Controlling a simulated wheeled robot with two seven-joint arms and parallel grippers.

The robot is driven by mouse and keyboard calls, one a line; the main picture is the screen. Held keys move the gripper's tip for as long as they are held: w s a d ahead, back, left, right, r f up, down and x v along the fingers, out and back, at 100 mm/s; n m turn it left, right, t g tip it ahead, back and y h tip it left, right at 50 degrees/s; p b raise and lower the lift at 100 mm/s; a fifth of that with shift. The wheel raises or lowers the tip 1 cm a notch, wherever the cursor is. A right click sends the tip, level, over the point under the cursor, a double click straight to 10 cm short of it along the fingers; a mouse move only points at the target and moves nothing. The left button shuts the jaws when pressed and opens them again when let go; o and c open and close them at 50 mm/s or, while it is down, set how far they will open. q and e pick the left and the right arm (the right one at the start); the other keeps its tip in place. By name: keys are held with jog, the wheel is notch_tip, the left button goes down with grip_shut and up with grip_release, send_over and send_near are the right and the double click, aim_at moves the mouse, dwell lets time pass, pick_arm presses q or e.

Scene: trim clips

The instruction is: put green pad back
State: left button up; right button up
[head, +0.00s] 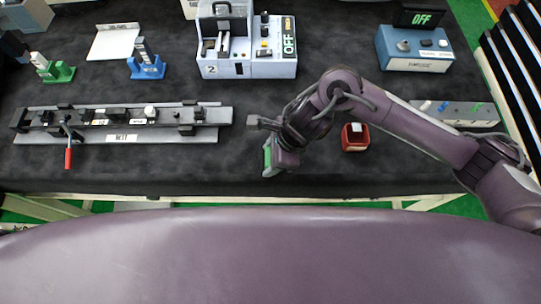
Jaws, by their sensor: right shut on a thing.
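My right gripper (277,167) is low over the front middle of the dark table, its arm reaching in from the right. It is shut on a green piece (267,158), which looks like the green pad. Only a narrow green strip shows at the gripper's left side; the rest is hidden by the gripper. I cannot tell whether the pad touches the table. A light grey strip (484,113) with small blue and green marks lies at the right, partly behind my right arm. My left gripper is not in view.
A long rail fixture (110,117) with a red-handled lever lies at left. A red box (355,138) sits right of the gripper. Green (58,73) and blue (147,69) stands, a machine marked OFF (245,68) and a blue box (413,63) stand farther back.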

jog(key=shift+f, duration=0.65)
jog(key=shift+f, duration=0.2)
jog(key=o, duration=1)
jog(key=shift+o, duration=0.2)
jog(key=shift+r, duration=0.4)
jog(key=v, duration=1.1)
jog(key=shift+d+r+b, duration=0.2)
jog(key=shift+r+b, duration=0.1)
jog(key=shift+b, duration=0.05)
